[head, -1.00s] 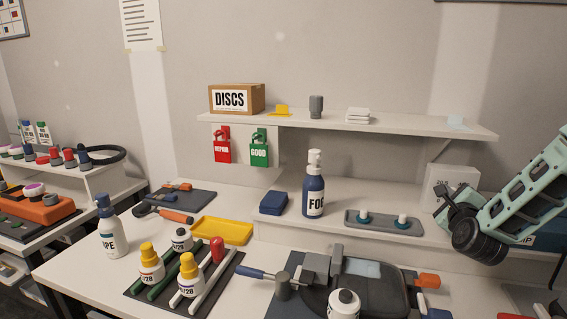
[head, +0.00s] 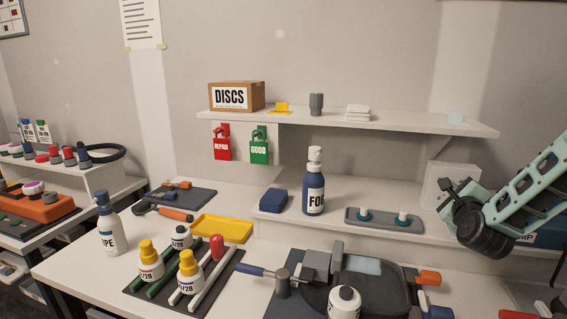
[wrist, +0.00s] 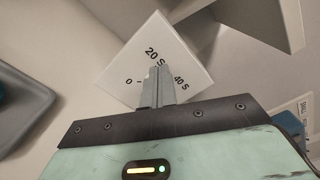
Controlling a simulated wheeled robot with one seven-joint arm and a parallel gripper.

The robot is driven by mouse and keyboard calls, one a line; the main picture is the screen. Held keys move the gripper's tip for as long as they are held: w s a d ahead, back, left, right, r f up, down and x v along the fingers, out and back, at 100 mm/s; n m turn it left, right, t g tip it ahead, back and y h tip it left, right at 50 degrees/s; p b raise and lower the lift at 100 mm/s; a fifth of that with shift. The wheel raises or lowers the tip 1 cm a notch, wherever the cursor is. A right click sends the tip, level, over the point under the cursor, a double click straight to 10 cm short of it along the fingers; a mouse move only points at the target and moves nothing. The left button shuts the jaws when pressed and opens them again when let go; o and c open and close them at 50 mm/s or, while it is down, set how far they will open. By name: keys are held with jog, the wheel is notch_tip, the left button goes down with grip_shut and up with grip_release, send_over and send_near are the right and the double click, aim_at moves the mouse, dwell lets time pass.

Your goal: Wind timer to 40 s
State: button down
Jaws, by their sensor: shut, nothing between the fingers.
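The timer is a pale box with a white face (wrist: 178,48) marked 0, 20 S and 40 S, seen close up and tilted in the wrist view. In the head view the timer (head: 437,183) stands on the lower shelf at the right, partly behind my arm. My gripper (wrist: 158,73) is shut, with its fingers together and nothing between them. In the wrist view the fingertips lie over the middle of the face, between the 0 and 40 S marks. They hide the knob and its pointer, so the setting and any contact cannot be told.
A grey tray (head: 355,221) with two small white-topped pieces lies left of the timer. The upper shelf (head: 400,124) runs above the timer. A blue box (head: 548,237) is at the right.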

jog(key=shift+s+a+r, duration=0.1)
jog(key=shift+s+r, duration=0.1)
jog(key=b+v, duration=0.1)
jog(key=v, duration=0.4)
jog(key=shift+s+a, duration=0.2)
jog(key=shift+s, duration=0.05)
